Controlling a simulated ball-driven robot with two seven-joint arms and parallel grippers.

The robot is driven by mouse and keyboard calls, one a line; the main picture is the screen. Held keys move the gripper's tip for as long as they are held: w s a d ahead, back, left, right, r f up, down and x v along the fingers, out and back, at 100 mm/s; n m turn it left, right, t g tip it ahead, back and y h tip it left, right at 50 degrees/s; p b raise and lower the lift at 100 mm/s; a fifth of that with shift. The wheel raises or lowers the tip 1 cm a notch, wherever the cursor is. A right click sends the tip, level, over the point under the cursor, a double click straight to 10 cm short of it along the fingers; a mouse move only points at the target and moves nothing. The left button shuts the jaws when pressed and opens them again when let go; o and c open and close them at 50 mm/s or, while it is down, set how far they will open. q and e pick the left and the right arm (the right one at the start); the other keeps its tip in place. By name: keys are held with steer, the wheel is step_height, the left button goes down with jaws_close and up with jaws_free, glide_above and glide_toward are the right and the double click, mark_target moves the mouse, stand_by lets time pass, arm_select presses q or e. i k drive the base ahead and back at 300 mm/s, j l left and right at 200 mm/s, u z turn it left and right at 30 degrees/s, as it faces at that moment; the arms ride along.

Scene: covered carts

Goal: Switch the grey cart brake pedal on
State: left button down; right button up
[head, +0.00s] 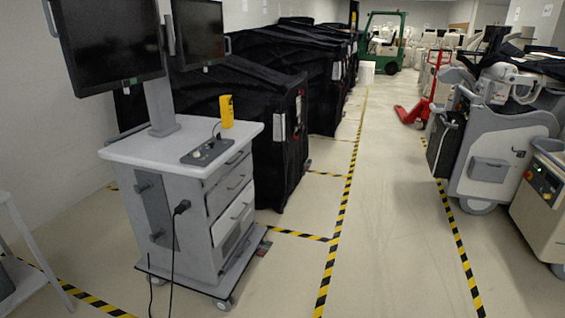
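A grey cart (165,158) with a white-grey top, drawers and two dark monitors stands at the left of the head view. Its low base (185,284) rests on casters, one at the front right corner (224,305). A small dark part with a reddish patch (265,247) shows low at the right of the base. I cannot tell whether it is the brake pedal or what position it is in. No other pedal can be made out. Neither of my grippers is in view.
A yellow device (226,111) and a control panel (208,151) sit on the cart top. A dark cable hangs to the floor. Black covered carts (250,80) stand behind.

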mark_target(266, 248)
steer(key=i, duration=2.45)
steer(key=i+z, duration=0.15)
steer(key=i, duration=0.15)
steer(key=z, duration=0.2)
